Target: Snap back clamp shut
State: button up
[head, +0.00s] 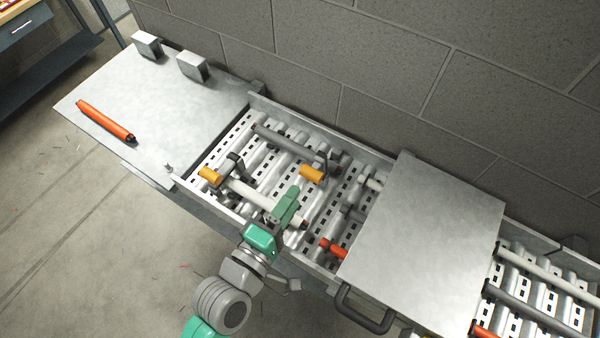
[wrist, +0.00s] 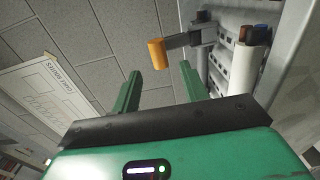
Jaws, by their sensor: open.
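The back clamp is dark grey with an orange handle (head: 312,174), on the wall side of the roller bed (head: 218,153). In the head view its handle stands off to one side of the dark clamp body (head: 331,158). A clamp with an orange handle (wrist: 157,53) on a grey arm (wrist: 188,38) shows ahead of my fingers in the wrist view, apart from them. I take it for the back clamp. My gripper (head: 291,192) is open and empty, just below that handle in the head view. Its two green fingers (wrist: 159,72) are spread. A second orange-handled clamp (head: 209,175) sits on the near side.
A pale roller (head: 262,198) and a grey roller (head: 284,143) lie across the bed. A metal cover (head: 425,225) with a dark handle (head: 362,310) stands to the right. An orange roller (head: 107,121) lies on the left plate. The block wall (head: 400,70) runs behind.

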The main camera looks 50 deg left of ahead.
aim_at(311, 175)
jog(key=x, duration=0.8)
jog(key=shift+d+r+p, duration=0.1)
jog(key=shift+d+p, duration=0.05)
jog(key=shift+p, duration=0.2)
jog(key=shift+c, duration=0.4)
